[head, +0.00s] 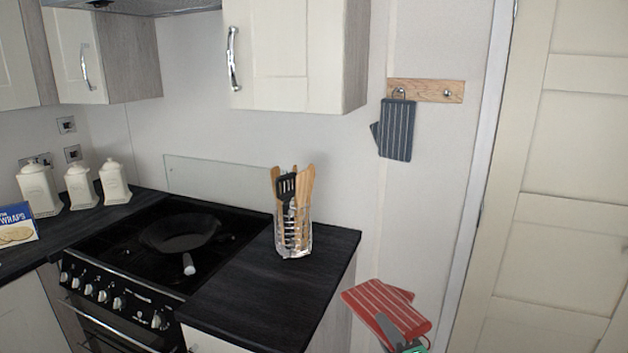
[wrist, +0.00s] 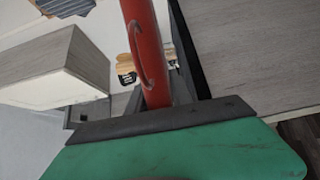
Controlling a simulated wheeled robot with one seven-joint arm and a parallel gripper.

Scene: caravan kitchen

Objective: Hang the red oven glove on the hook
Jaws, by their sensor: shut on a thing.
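The red oven glove (head: 385,309) with pale stripes is at the lower right of the head view, beside the counter's end. My gripper (head: 407,343) is shut on its lower right end, and only the gripper's tip shows there. In the wrist view the red glove (wrist: 147,45) stands edge-on above the gripper's dark and green parts, with a red loop on its side. The wooden hook board (head: 425,91) is on the wall, above and apart from the glove. Its right hook (head: 447,93) is bare; a dark striped glove (head: 397,130) hangs at the left hook.
The dark worktop (head: 275,290) holds a glass jar (head: 293,240) of utensils. A pan (head: 180,233) sits on the black hob. A wall cabinet (head: 290,55) is left of the board, and a cream door (head: 560,200) is on the right.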

